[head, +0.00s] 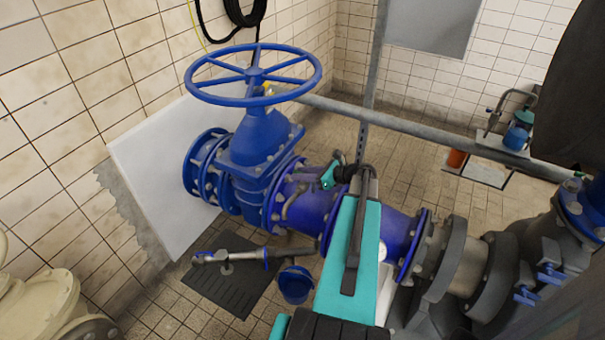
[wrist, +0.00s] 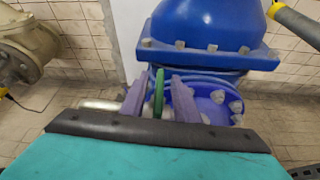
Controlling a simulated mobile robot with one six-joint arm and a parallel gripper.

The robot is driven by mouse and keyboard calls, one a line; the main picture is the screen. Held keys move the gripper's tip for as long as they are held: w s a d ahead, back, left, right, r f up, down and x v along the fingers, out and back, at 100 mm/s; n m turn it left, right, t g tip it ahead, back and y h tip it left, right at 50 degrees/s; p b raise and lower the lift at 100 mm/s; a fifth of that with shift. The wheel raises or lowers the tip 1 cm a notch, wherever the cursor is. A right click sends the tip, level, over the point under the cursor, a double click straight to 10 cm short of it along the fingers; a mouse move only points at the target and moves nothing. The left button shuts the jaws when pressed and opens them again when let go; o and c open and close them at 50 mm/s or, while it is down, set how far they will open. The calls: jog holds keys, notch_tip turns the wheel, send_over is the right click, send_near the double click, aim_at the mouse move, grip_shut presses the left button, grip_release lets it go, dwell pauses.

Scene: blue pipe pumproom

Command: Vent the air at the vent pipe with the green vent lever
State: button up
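The green vent lever (head: 328,178) stands on the blue pipe, just right of the large blue valve. A thin metal vent pipe (head: 292,203) curves down beside it. In the wrist view the green lever (wrist: 158,94) stands upright between the two fingers of my gripper (wrist: 160,98). There is a visible gap on each side of it, so my gripper is open around the lever and not closed on it. In the head view my gripper (head: 346,174) is at the lever, with its tips partly hidden. A silver pipe end (wrist: 100,104) shows left of the fingers.
A blue bucket (head: 296,284) stands on the floor below the vent pipe. A metal fitting (head: 232,256) lies over a dark mat (head: 205,286) to its left. The blue handwheel (head: 254,78) rises behind the lever. A grey rail (head: 420,137) crosses behind the pipe.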

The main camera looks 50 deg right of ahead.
grip_shut()
jog(key=shift+d+n+y+p, duration=0.1)
jog(key=shift+n+y+p, duration=0.25)
jog(key=shift+n+y, duration=0.15)
jog(key=shift+n+g+y+p, duration=1.1)
jog(key=shift+n+y, duration=0.8)
jog(key=shift+y, duration=0.2)
jog(key=shift+r+n+g+y+p, duration=0.1)
jog(key=shift+n+g+y+p, duration=0.6)
jog(key=shift+n+g+y, duration=0.7)
jog(key=shift+s+a+n, duration=0.1)
jog(key=shift+a+n, duration=0.1)
jog(key=shift+n, duration=0.1)
grip_release()
